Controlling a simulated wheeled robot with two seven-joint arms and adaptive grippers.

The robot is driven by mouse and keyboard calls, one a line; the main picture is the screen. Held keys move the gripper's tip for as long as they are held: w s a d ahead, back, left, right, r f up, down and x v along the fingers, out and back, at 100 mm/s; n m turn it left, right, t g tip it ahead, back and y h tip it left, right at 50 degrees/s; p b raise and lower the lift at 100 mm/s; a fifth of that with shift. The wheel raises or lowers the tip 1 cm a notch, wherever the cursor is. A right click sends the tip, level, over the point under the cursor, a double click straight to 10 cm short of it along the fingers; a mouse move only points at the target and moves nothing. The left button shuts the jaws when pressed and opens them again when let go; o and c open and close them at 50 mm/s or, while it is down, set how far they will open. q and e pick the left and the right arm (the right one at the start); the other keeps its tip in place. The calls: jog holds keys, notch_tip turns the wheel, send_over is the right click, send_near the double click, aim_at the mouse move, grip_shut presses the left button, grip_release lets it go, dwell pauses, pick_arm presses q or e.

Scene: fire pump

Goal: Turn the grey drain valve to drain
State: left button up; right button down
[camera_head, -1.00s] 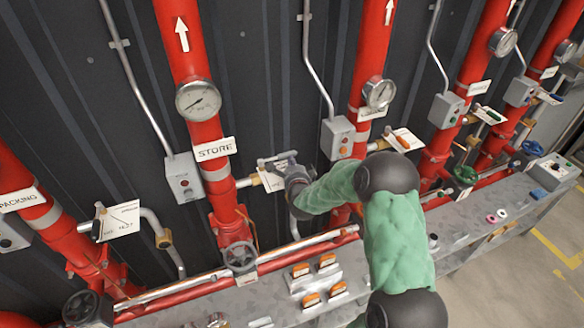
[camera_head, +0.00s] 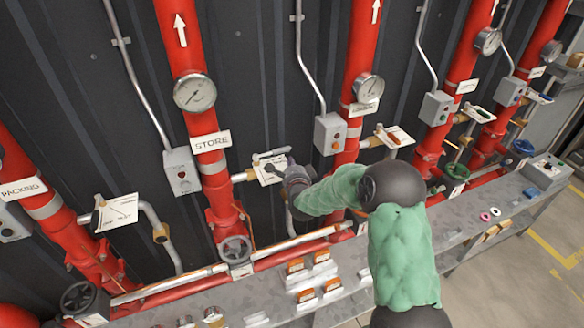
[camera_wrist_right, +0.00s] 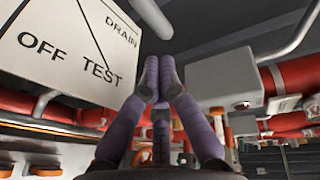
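The grey drain valve handle (camera_head: 270,154) sticks out beside the STORE pipe, above a white plate (camera_head: 268,172). In the right wrist view this plate (camera_wrist_right: 75,50) reads OFF, TEST and DRAIN. A rounded grey bar (camera_wrist_right: 152,18), which looks like the handle, lies beyond the fingertips, with a gap in the picture. My right gripper (camera_head: 291,169) is just right of the plate and below the handle's right end. In the wrist view its purple fingers (camera_wrist_right: 159,75) come together at the tips, with nothing visible between them. My left gripper is out of view.
The red STORE pipe (camera_head: 205,130) stands left of the valve. A grey box with buttons (camera_head: 330,133) is close on the right. A grey bench (camera_head: 400,245) with orange-topped items runs below. Another pipe with a lever plate (camera_head: 394,136) is further right.

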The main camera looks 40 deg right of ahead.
jog(key=s+a+r, duration=0.1)
jog(key=s+a, duration=0.1)
jog(key=s, duration=0.6)
jog(key=shift+s+a+r+b, duration=0.2)
jog(key=shift+a+r+b, duration=0.05)
jog(key=shift+r+b, duration=0.1)
